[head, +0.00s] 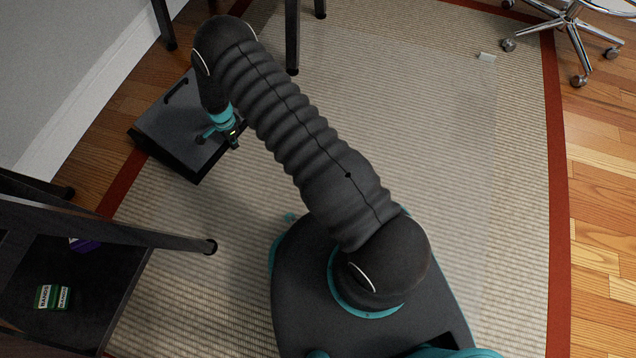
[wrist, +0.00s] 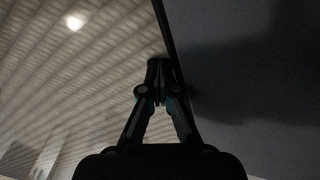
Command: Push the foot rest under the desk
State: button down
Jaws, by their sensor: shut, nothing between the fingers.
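The foot rest (head: 177,143) is a dark grey slab on the floor at the left in the head view, with a slot near its far edge. It lies partly on the rug's red border and close to the desk legs (head: 292,40). My gripper (head: 234,142) is shut and empty at the foot rest's right edge. In the wrist view my fingertips (wrist: 159,65) are together beside the edge of a dark surface, likely the foot rest (wrist: 240,60). I cannot tell whether they touch it. My arm hides part of the foot rest and the floor behind it.
A dark shelf unit (head: 120,232) with small boxes (head: 53,297) stands at the lower left. A white wall (head: 90,75) runs along the left. A wheeled chair (head: 570,22) is at the upper right. A small white object (head: 487,57) lies on the rug (head: 470,150), otherwise clear there.

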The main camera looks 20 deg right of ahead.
aim_at(248, 152)
jog(key=shift+d, duration=0.15)
jog(key=shift+s+d, duration=0.1)
jog(key=shift+d, duration=0.05)
jog(key=shift+s+d+p, duration=0.8)
jog(key=shift+s+d, duration=0.7)
jog(key=shift+s, duration=0.1)
